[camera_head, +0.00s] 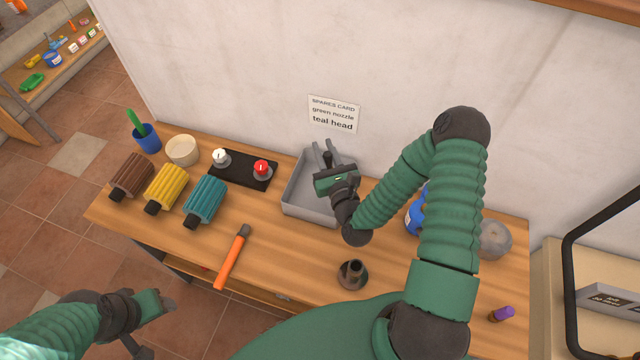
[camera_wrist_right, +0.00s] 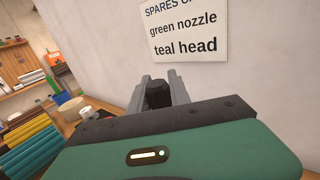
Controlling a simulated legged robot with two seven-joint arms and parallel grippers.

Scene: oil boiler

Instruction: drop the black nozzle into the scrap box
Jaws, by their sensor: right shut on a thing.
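My right gripper (camera_head: 325,152) is above the grey open box (camera_head: 301,209) at the back middle of the bench. In the right wrist view its fingers (camera_wrist_right: 157,92) are shut on the black nozzle (camera_wrist_right: 158,96), a dark piece held between them. In the head view the nozzle is small and partly hidden by the hand. The gripper and hand cover part of the box inside, so I cannot tell what lies there. My left gripper (camera_head: 160,303) is low at the left, off the bench; its finger opening is unclear.
Brown (camera_head: 131,176), yellow (camera_head: 167,187) and teal (camera_head: 205,201) ribbed heads lie on the left. A black plate (camera_head: 243,170) holds two knobs. A spares card (camera_head: 333,114) names green nozzle, teal head.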

